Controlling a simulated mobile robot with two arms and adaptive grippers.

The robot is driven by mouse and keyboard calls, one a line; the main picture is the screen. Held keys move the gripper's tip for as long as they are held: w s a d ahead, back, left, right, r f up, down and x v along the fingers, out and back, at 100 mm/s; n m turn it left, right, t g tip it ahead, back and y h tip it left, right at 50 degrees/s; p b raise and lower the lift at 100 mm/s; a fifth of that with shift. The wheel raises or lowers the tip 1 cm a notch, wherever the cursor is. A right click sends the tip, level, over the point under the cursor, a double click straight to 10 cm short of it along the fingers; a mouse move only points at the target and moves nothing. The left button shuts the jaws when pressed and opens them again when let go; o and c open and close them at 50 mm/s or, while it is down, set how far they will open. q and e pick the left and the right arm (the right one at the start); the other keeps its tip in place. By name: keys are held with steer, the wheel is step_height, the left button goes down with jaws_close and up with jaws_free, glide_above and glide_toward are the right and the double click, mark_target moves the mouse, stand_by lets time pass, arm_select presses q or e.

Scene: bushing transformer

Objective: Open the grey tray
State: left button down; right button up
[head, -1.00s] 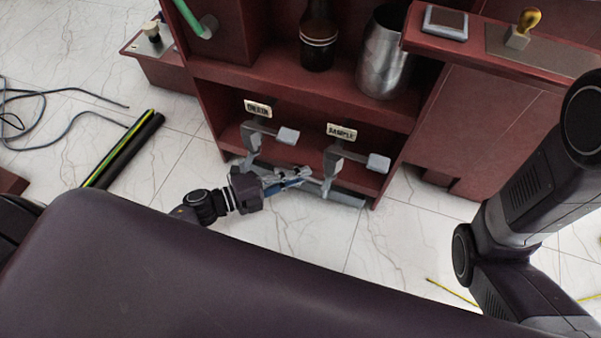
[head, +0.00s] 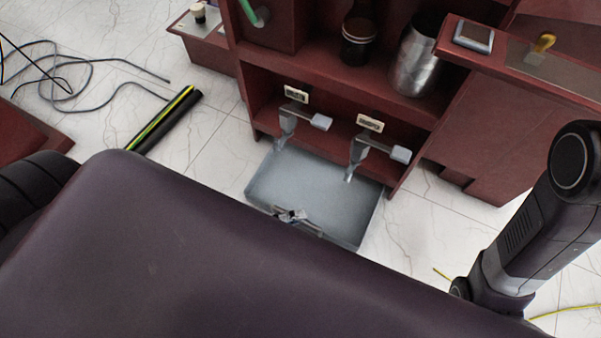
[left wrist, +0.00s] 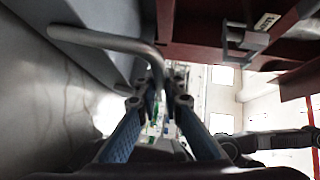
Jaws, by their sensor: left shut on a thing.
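The grey tray (head: 315,190) is pulled out from the bottom of the dark red cabinet, and its empty grey inside shows in the head view. My left gripper (head: 291,215) is at the tray's front edge, shut on the tray's bar handle. In the left wrist view the metal handle (left wrist: 105,40) runs between the fingers of the left gripper (left wrist: 160,90). The tray's grey front fills the upper left there. Most of the left arm is hidden behind my own dark body in the head view. The right gripper is not in view.
Two taps (head: 287,125) (head: 358,155) with label plates hang above the tray. A dark bottle (head: 360,35) and a metal jug (head: 416,62) stand on the shelf above. A black and yellow-green tube (head: 165,120) and loose cables (head: 75,75) lie on the tiled floor at left.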

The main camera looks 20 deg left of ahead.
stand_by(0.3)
arm_select(q)
steer(key=c, duration=2.1)
jaws_free()
steer(key=v, duration=1.2)
